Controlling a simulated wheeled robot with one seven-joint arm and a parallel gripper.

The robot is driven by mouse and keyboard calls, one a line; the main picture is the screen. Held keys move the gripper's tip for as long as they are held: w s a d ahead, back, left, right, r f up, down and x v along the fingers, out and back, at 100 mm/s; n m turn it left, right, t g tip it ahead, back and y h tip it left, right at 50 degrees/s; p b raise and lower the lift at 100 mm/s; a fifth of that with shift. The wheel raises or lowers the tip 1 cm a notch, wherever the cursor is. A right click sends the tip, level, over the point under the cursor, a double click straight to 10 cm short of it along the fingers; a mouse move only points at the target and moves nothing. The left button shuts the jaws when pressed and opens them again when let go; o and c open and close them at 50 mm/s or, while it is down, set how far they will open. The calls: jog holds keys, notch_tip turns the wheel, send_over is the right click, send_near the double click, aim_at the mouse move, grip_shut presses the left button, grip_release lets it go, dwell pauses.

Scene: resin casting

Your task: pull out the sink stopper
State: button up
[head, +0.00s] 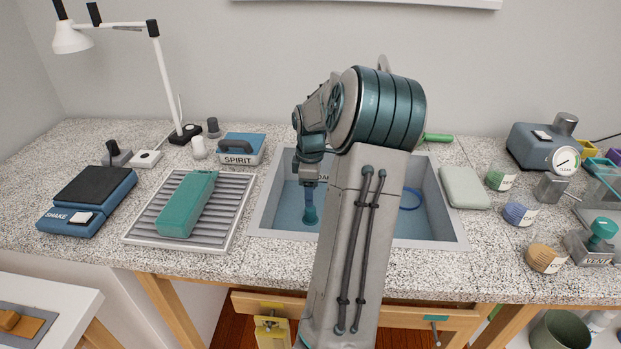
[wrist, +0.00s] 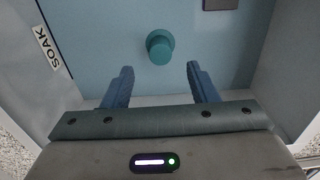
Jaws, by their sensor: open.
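The sink stopper (wrist: 160,46) is a round teal knob on the light blue sink floor in the wrist view. My gripper (wrist: 160,78) is open, its two blue ribbed fingers spread apart with nothing between them. The stopper lies just ahead of the fingertips, roughly centred between them, and no contact shows. In the head view my arm reaches down into the sink (head: 262,213) and hides much of its middle.
Sink walls stand close around my gripper; one bears a SOAK label (wrist: 48,48). A dark block (wrist: 220,4) lies at the wrist view's top edge. A ribbed drainer (head: 236,205) with a teal block (head: 188,205) is left; a pale pad (head: 462,187) and several jars are right.

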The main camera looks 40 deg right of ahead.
aim_at(310, 210)
notch_tip(310, 210, down, 8)
jog(key=shift+r+b, duration=0.2)
jog(key=shift+b, duration=0.25)
grip_shut()
jog(key=shift+r+p, duration=0.7)
jog(key=shift+p, duration=0.1)
dwell(0.5)
jog(key=shift+r+p, duration=1.95)
jog(key=shift+r, duration=0.05)
